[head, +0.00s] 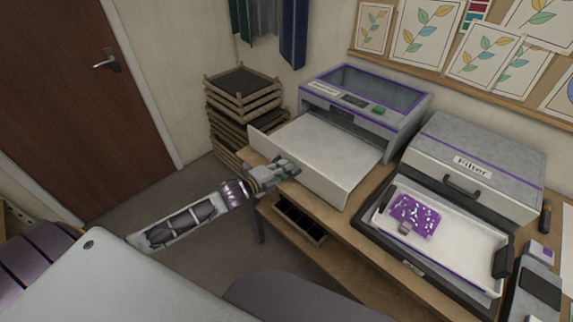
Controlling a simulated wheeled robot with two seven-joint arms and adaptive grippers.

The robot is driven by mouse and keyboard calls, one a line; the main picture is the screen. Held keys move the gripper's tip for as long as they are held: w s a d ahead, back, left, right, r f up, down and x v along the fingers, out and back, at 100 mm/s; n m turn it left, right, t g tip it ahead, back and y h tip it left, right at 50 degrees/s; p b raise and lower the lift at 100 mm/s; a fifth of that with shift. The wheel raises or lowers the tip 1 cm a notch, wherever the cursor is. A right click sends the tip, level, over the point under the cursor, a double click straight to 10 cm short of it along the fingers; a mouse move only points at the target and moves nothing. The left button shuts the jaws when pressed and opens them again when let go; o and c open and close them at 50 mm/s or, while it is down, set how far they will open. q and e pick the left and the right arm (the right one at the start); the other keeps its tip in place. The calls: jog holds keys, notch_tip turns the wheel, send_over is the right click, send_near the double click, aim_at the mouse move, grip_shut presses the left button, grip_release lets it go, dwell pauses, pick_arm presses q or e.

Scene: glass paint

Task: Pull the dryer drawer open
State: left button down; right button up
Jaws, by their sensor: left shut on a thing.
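The dryer (350,101) is a grey box with purple trim and a dark window on top, standing on the wooden bench. Its white, flat drawer (325,150) sticks far out of the front toward the lower left and is empty. My left gripper (286,169) is at the middle of the drawer's front panel, shut on the drawer's handle. The handle itself is hidden by the fingers. My right gripper is not in view.
Right of the dryer stands a grey box labelled Filter (474,165), with a white tray (465,237) holding a purple speckled piece before it. Stacked wooden frames (243,100) stand behind the drawer's left side. Open floor lies left of the bench.

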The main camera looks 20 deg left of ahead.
pick_arm(q)
jog(key=shift+s+a, duration=0.1)
jog(key=shift+s, duration=0.05)
jog(key=c, duration=1.7)
grip_release()
jog(key=shift+v, duration=5.95)
jog(key=shift+n, duration=0.3)
